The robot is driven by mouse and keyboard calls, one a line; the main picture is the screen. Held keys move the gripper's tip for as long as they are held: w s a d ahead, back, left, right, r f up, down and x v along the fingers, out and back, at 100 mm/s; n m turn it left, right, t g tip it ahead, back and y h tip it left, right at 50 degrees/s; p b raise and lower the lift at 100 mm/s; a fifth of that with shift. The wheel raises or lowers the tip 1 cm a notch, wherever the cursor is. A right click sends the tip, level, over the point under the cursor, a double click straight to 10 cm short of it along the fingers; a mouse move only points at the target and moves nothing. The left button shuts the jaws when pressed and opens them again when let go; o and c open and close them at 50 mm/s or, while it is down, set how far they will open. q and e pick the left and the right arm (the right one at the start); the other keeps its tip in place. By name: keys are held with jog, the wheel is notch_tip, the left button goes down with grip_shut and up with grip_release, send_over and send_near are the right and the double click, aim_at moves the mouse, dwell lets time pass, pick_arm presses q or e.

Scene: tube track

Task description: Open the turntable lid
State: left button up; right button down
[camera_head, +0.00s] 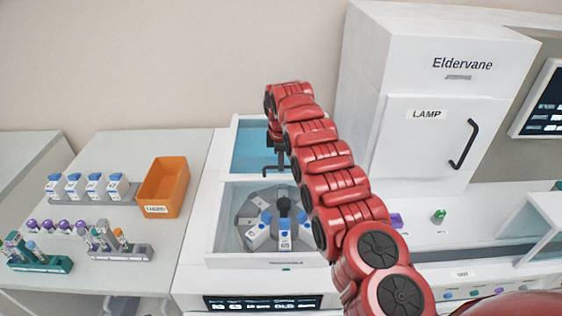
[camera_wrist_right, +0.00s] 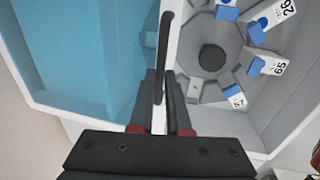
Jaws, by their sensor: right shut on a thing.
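The turntable lid (camera_head: 250,147) is a translucent blue panel over the rear part of a white analyser housing. In the right wrist view, the lid (camera_wrist_right: 75,50) fills the left side. Its black handle (camera_wrist_right: 164,45) runs along the edge beside the turntable bay. My right gripper (camera_head: 277,140) is shut on this handle, and its fingers (camera_wrist_right: 160,103) straddle the bar. The grey turntable (camera_head: 262,205) with a dark centre knob shows uncovered in front, bearing several white and blue reagent packs (camera_head: 284,232). My arm hides the right side of the bay. My left gripper is out of view.
On the left bench stand an orange bin (camera_head: 163,187), a row of white and blue packs (camera_head: 87,186) and tube racks (camera_head: 40,254). A tall white lamp cabinet (camera_head: 440,130) rises close to the right of my arm.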

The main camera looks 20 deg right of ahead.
dwell(0.3)
jog(key=c, duration=0.9)
grip_release()
jog(key=shift+r+b, duration=0.25)
jog(key=shift+b, duration=0.2)
jog(key=s+r, duration=0.1)
jog(key=r, duration=0.4)
jog(key=s+r+p, duration=0.1)
jog(key=r, duration=0.5)
jog(key=s+a+r+p, duration=0.1)
jog(key=r, duration=0.4)
jog(key=shift+s+r, duration=0.15)
jog(key=shift+r, duration=0.1)
